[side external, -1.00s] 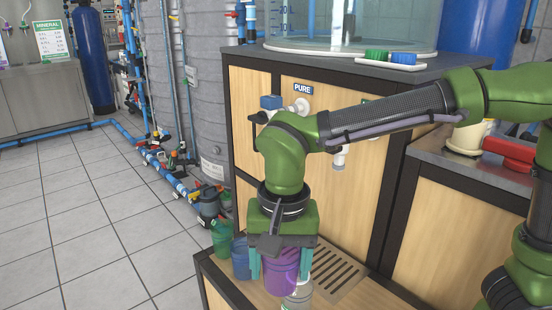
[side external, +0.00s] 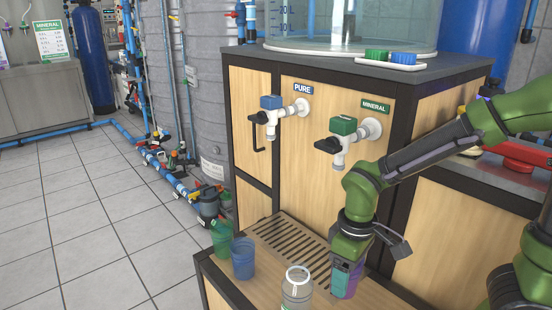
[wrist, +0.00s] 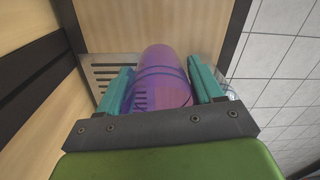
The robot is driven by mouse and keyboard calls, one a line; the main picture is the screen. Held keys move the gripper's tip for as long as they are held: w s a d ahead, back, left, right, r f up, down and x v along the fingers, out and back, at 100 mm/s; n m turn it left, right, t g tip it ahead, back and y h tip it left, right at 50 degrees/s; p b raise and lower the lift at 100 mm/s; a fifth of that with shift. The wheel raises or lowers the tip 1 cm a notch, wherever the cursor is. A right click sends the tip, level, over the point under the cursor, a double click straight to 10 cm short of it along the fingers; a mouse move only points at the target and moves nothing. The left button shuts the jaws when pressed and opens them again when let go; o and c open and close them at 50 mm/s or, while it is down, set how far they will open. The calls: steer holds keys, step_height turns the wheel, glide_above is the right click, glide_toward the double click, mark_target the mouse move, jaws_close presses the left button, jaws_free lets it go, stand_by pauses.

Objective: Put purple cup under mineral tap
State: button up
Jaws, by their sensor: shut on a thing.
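The purple cup (side external: 353,283) is in my gripper (side external: 346,274), at the right end of the drip grate (side external: 285,238) in the side view. In the wrist view the purple cup (wrist: 162,80) lies between the two teal fingers, which are shut on its sides. The mineral tap (side external: 341,143), with a green block and black handle, juts from the wooden cabinet under a MINERAL label (side external: 375,106). The cup is lower than this tap and slightly right of it in the picture. I cannot tell whether the cup touches the surface.
A pure tap (side external: 278,109) with a blue block is left of the mineral tap. A green cup (side external: 222,238), a blue cup (side external: 243,258) and a clear jar (side external: 297,288) stand on the ledge. The grate's left part is clear.

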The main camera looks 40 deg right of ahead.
steer(key=shift+w+d+n, duration=0.3)
steer(key=shift+w, duration=0.25)
steer(key=shift+w+f, duration=0.15)
steer(key=shift+f, duration=0.15)
glide_above(337, 310)
step_height(337, 310, down, 7)
steer(key=shift+f, duration=0.15)
steer(key=shift+f, duration=0.1)
steer(key=o, duration=1.1)
